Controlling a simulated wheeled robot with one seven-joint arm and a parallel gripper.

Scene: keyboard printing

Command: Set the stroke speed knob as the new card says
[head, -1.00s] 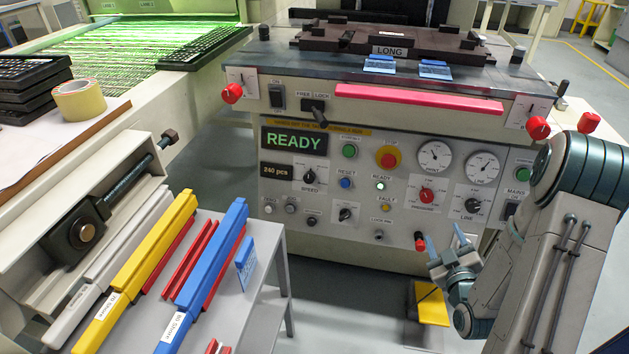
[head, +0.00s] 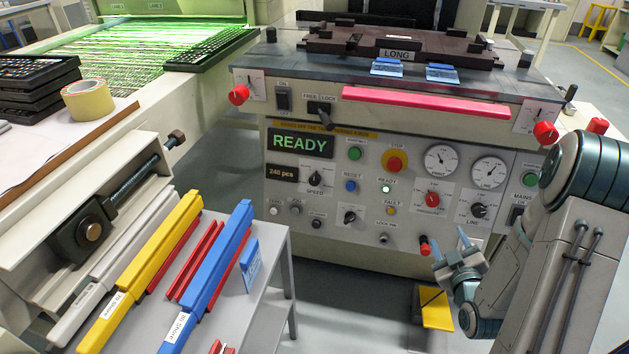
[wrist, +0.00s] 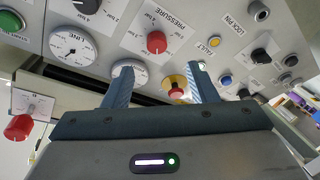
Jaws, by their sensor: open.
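The black speed knob (head: 316,179), labelled SPEED, sits on the machine's front panel beside the "240 pcs" display; its scale is too small to read. My gripper (head: 450,247) is open and empty, low in front of the panel's right part, well right of and below the speed knob. In the wrist view the open fingers (wrist: 162,80) point toward the panel, with nothing between them.
The READY display (head: 300,142) is lit. The red pressure knob (head: 431,199), line knob (head: 479,210) and red stop button (head: 395,160) are nearby. Red handles project at the panel's edges. The cart (head: 275,245) with coloured bars stands at left; floor shows between it and my arm.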

